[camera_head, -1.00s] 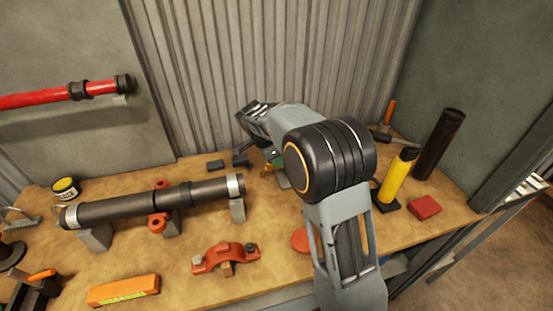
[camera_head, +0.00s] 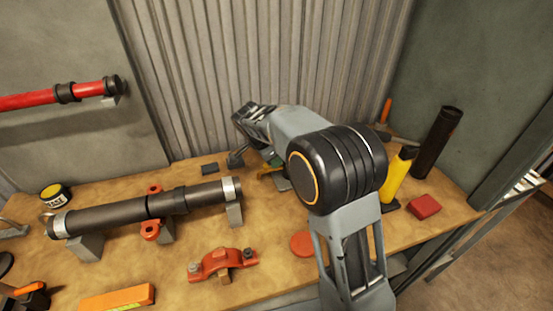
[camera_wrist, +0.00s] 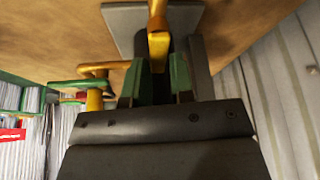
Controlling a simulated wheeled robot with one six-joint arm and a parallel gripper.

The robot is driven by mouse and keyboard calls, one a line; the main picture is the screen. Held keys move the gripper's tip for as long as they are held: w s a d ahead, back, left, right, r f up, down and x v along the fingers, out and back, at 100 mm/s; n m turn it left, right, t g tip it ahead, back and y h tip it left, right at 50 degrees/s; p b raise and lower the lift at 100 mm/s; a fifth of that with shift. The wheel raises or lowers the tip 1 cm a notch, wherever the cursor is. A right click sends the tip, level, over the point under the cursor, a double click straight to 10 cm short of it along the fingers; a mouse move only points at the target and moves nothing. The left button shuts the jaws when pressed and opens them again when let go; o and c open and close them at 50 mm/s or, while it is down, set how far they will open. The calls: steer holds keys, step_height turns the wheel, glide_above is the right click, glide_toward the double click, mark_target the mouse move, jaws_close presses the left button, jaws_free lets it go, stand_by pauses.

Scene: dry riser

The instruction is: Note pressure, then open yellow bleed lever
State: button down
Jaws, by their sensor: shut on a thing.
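In the wrist view a yellow lever (camera_wrist: 158,45) stands between the green-tipped fingers of my gripper (camera_wrist: 155,82). The fingers are closed on it. A grey plate or block (camera_wrist: 125,17) lies behind the lever, against the wooden bench. In the head view a small yellow piece (camera_head: 270,170) shows at the back of the bench beside my arm; my arm hides most of the gripper and fitting there. No pressure gauge face can be read in either view.
A bent yellow piece (camera_wrist: 95,72) sits left of my fingers. On the wooden bench (camera_head: 290,215) are a dark pipe (camera_head: 110,215), an orange clamp (camera_head: 222,262), a yellow cylinder (camera_head: 397,178), a black tube (camera_head: 438,140) and a red block (camera_head: 424,206). A corrugated wall (camera_head: 250,70) stands close behind.

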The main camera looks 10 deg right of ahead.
steer(key=c, duration=0.9)
jaws_free()
steer(key=shift+s+f, duration=0.15)
steer(key=shift+s, duration=0.1)
steer(key=shift+a+r, duration=0.15)
steer(key=shift+r, duration=0.35)
steer(key=v, duration=1.2)
steer(key=shift+a+r, duration=0.2)
steer(key=shift+r, duration=0.15)
